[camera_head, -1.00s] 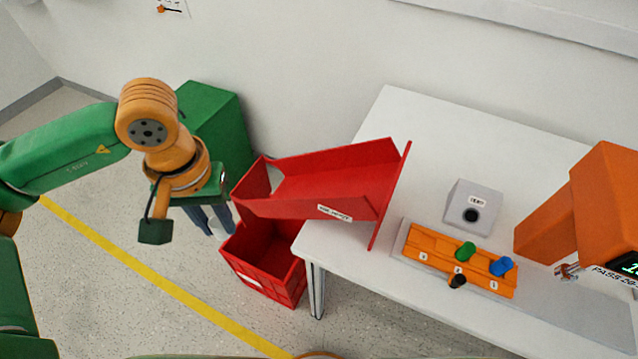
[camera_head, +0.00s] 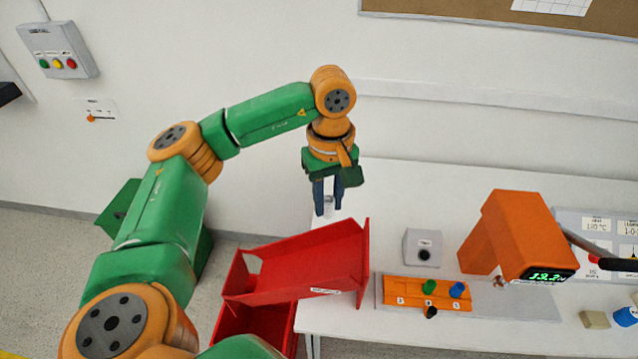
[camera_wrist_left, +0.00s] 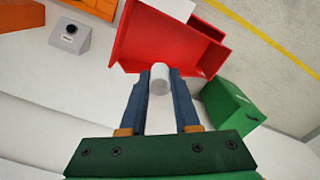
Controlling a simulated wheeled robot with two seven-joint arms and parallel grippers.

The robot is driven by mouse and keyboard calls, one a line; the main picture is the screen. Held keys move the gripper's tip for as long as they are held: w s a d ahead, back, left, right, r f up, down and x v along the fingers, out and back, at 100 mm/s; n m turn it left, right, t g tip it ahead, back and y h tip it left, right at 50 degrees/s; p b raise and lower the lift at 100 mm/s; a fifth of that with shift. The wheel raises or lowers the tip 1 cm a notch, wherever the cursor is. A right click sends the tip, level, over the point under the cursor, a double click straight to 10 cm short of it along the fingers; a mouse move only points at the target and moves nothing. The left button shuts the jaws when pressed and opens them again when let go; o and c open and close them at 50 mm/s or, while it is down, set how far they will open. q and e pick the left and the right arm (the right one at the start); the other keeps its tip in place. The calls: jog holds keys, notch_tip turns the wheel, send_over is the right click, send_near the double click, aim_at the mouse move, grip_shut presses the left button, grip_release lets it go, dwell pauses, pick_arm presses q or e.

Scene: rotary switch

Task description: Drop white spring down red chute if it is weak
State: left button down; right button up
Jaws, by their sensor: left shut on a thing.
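My left gripper (camera_head: 327,211) hangs fingers down behind the red chute and above the back left of the table. It is shut on a short white cylinder, the white spring (camera_wrist_left: 160,78), between its blue fingers in the left wrist view. In the head view the spring is barely visible. The red chute (camera_head: 310,265) slopes down to the left at the table's left edge; in the left wrist view the chute (camera_wrist_left: 130,42) lies beyond the fingertips. An orange tester (camera_head: 505,237) with a lit green display stands on the right; its digits are hard to read. My right gripper is out of view.
An orange rack (camera_head: 400,291) holds green, blue and black pieces. A grey box (camera_head: 422,248) stands behind it. A red crate (camera_head: 240,322) is below the chute. The back of the white table (camera_head: 400,185) is clear.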

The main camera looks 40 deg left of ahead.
pick_arm(q)
jog(key=shift+w+d, duration=0.15)
jog(key=shift+d, duration=0.05)
jog(key=shift+f+b, duration=0.25)
jog(key=shift+b, duration=0.1)
notch_tip(320, 180, down, 5)
jog(key=b, duration=0.4)
jog(key=shift+w+f, duration=0.1)
jog(key=shift+f, duration=0.1)
jog(key=c, duration=0.6)
grip_release()
